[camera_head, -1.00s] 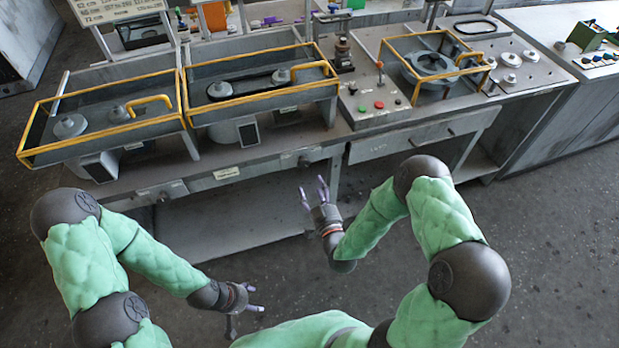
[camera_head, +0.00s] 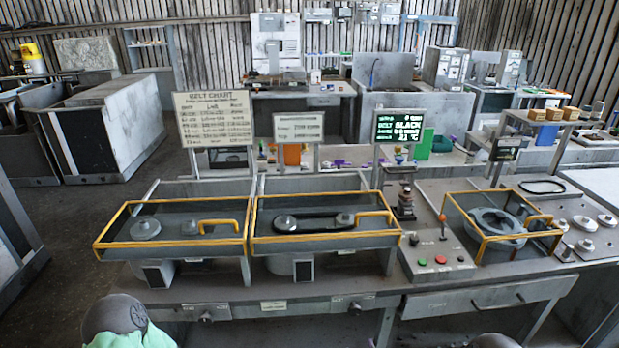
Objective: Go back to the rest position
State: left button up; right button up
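Neither of my grippers shows in the head view now. Only a dark joint of my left arm with green padding shows at the bottom left, and a small dark piece of my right arm at the bottom right. The workbench (camera_head: 275,309) stands in front of me. On it are two yellow-framed guarded housings, the left one (camera_head: 176,226) with two separate pulleys and the middle one (camera_head: 322,222) with a belt around its pulleys. A third yellow-framed guard (camera_head: 499,225) at the right covers a round housing.
A control box (camera_head: 436,262) with red and green buttons sits between the guards. A belt chart sign (camera_head: 214,118), a smaller sign (camera_head: 299,127) and a lit display (camera_head: 399,128) stand behind. A drawer (camera_head: 475,299) is under the bench. Dark floor (camera_head: 70,285) is clear at left.

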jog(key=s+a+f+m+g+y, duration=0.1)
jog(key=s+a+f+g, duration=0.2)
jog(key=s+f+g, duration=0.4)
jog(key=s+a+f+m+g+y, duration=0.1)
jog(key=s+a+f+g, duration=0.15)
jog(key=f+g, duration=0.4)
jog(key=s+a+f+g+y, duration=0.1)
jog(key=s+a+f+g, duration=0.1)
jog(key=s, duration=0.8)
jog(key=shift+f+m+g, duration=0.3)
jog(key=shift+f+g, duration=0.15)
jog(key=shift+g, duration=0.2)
